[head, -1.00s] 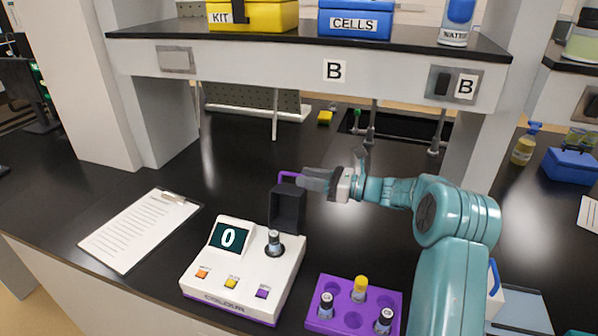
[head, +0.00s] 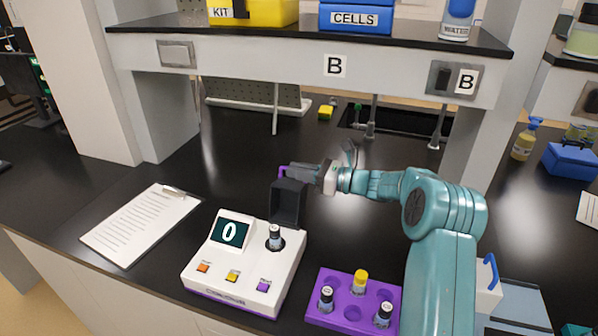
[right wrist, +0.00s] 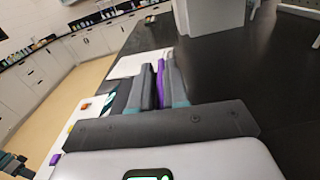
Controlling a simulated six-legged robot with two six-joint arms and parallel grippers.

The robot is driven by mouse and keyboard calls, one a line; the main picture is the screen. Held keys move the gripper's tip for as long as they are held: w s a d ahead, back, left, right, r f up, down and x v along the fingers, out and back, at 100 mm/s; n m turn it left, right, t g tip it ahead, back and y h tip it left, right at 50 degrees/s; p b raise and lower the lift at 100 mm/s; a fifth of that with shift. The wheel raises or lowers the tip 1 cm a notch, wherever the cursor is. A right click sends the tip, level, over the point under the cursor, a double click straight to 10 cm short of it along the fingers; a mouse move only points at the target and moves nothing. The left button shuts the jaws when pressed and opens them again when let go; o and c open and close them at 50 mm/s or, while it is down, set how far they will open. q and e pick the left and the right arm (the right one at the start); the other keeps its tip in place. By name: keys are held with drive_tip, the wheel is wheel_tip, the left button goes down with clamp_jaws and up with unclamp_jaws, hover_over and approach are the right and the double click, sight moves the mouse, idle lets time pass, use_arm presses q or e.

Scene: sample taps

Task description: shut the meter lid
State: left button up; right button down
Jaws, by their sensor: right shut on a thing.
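The white meter (head: 212,278) stands on the black bench, with a dark display reading 0 and several coloured buttons. Its dark lid (head: 288,204) stands up, open, at the back of the meter. A capped vial (head: 275,237) sits upright in the meter's well. My right gripper (head: 294,173) is at the top of the lid, shut on its purple handle (head: 281,172). In the right wrist view the purple handle (right wrist: 160,82) shows between the two grey fingers. The gripper hides part of the handle.
A purple rack (head: 325,318) with several vials stands right of the meter, close to my right arm. A clipboard (head: 140,225) lies to the left. A shelf (head: 250,58) with yellow and blue boxes spans the back.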

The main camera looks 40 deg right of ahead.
drive_tip(key=s+a+f+n+b, duration=0.1)
drive_tip(key=s+a+n+b, duration=0.2)
drive_tip(key=b, duration=0.8)
drive_tip(key=s+a+f+n+b, duration=0.1)
drive_tip(key=s+a+n+b, duration=0.2)
drive_tip(key=a+n+b, duration=0.5)
drive_tip(key=s+a+f+n+b, duration=0.2)
drive_tip(key=a+n+b, duration=0.3)
drive_tip(key=b, duration=1)
drive_tip(key=shift+s+a+n, duration=0.3)
drive_tip(key=shift+s+a, duration=0.25)
drive_tip(key=shift+a, duration=0.15)
drive_tip(key=shift+s+a+f+b, duration=0.2)
drive_tip(key=shift+a+f+b, duration=0.3)
drive_tip(key=shift+f+b, duration=0.5)
drive_tip(key=shift+r, duration=0.15)
drive_tip(key=c, duration=1.2)
unclamp_jaws()
drive_tip(key=v, duration=0.7)
drive_tip(key=shift+s+d, duration=0.15)
drive_tip(key=shift+s, duration=0.1)
